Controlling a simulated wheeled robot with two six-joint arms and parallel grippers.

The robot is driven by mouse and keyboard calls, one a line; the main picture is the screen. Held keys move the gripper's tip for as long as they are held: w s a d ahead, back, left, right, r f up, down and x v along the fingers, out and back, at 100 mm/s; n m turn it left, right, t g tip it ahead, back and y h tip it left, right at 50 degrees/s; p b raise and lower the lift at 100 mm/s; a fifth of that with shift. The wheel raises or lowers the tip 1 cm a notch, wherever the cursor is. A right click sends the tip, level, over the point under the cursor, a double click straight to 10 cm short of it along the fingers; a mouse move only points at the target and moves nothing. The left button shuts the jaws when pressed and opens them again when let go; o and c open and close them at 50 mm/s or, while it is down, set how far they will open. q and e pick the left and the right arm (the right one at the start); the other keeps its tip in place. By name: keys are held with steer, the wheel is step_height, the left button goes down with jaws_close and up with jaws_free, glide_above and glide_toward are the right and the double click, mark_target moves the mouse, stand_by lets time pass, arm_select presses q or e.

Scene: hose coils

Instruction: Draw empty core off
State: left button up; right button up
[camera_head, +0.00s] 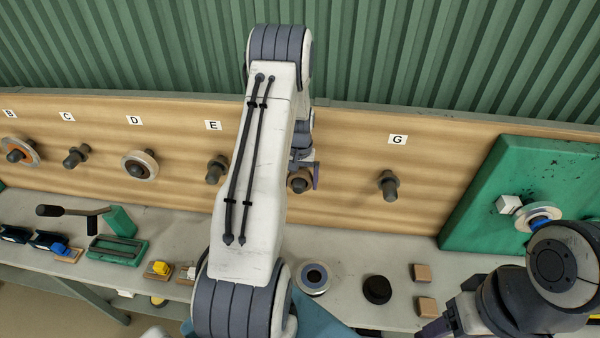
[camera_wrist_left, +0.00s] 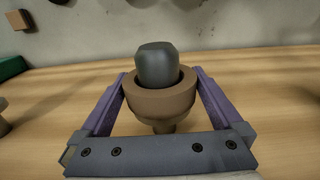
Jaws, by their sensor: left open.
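An empty brown core (camera_head: 297,184) sits around a dark peg on the wooden board, between the pegs labelled E and G; my left arm hides its label. In the left wrist view the core is a plain brown ring (camera_wrist_left: 160,103) around the dark rounded peg (camera_wrist_left: 156,65). My left gripper (camera_head: 307,172) is at this peg. Its purple fingers (camera_wrist_left: 161,74) are open, one on each side of the core; whether they touch it I cannot tell. My right arm is at the lower right, its gripper partly cut off by the frame's bottom edge.
Bare pegs E (camera_head: 216,170) and G (camera_head: 388,186) flank this peg. Peg D (camera_head: 139,165) carries a coil. A coil (camera_head: 312,278), a black disc (camera_head: 377,289) and wooden blocks (camera_head: 422,272) lie on the bench. A green panel (camera_head: 490,190) leans at right.

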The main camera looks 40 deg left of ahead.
arm_select(q)
steer(key=shift+f, duration=0.25)
steer(key=c, duration=1)
steer(key=s+d, duration=0.3)
steer(key=s, duration=0.3)
steer(key=shift+d, duration=0.35)
steer(key=s+d, duration=0.3)
steer(key=s, duration=0.2)
steer(key=shift+s, duration=0.2)
steer(key=shift+d+b, duration=0.15)
steer(key=shift+b, duration=0.15)
